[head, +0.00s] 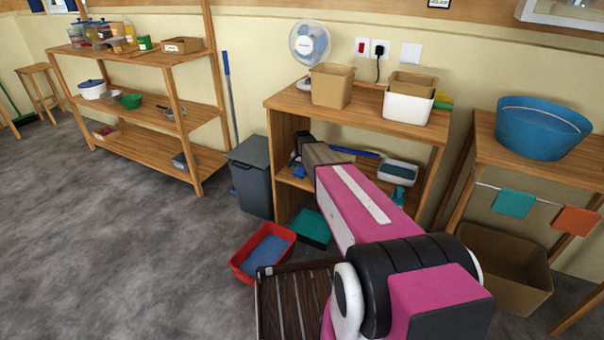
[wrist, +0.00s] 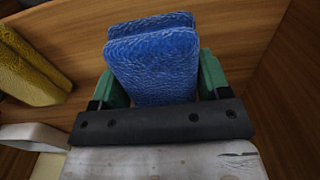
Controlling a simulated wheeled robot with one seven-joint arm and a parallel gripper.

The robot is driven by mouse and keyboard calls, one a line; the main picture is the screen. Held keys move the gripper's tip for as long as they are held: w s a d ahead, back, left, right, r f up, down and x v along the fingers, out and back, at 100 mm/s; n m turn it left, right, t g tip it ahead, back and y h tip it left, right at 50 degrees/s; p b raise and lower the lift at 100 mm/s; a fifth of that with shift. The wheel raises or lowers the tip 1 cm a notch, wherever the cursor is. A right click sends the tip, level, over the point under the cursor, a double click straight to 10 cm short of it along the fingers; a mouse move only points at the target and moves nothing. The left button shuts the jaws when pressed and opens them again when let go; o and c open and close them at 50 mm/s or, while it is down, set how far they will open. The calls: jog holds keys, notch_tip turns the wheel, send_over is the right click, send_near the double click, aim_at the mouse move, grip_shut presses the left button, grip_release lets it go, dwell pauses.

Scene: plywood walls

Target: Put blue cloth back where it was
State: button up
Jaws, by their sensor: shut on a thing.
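The blue cloth (wrist: 152,68), a folded, textured bundle, is between the green fingers of my gripper (wrist: 158,80) in the wrist view. My gripper is shut on it. The cloth stands up past the fingertips, with wooden boards behind it. In the head view my arm reaches into the open wooden shelf unit (head: 355,112). There my gripper is mostly hidden by my arm, and a small blue patch (head: 299,171) shows near its end.
A yellow folded thing (wrist: 28,68) lies left of the cloth in the wrist view. The shelf unit also holds a grey-white tray (head: 398,173). A red tray (head: 252,272) with something blue inside sits on the floor. A grey bin (head: 250,178) stands left of the unit.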

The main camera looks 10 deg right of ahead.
aim_at(302, 168)
jog(key=shift+f, duration=0.9)
jog(key=shift+f, duration=0.15)
jog(key=o, duration=0.8)
jog(key=r, duration=0.5)
jog(key=s+r, duration=0.1)
jog(key=r, duration=0.2)
jog(key=s+r+n, duration=0.1)
jog(key=s+n, duration=0.1)
jog(key=s, duration=1)
jog(key=s+r+n, duration=0.2)
jog(key=s, duration=1)
jog(key=s+r+n, duration=0.2)
jog(key=s+n, duration=0.1)
jog(key=s, duration=0.9)
jog(key=shift+d, duration=0.1)
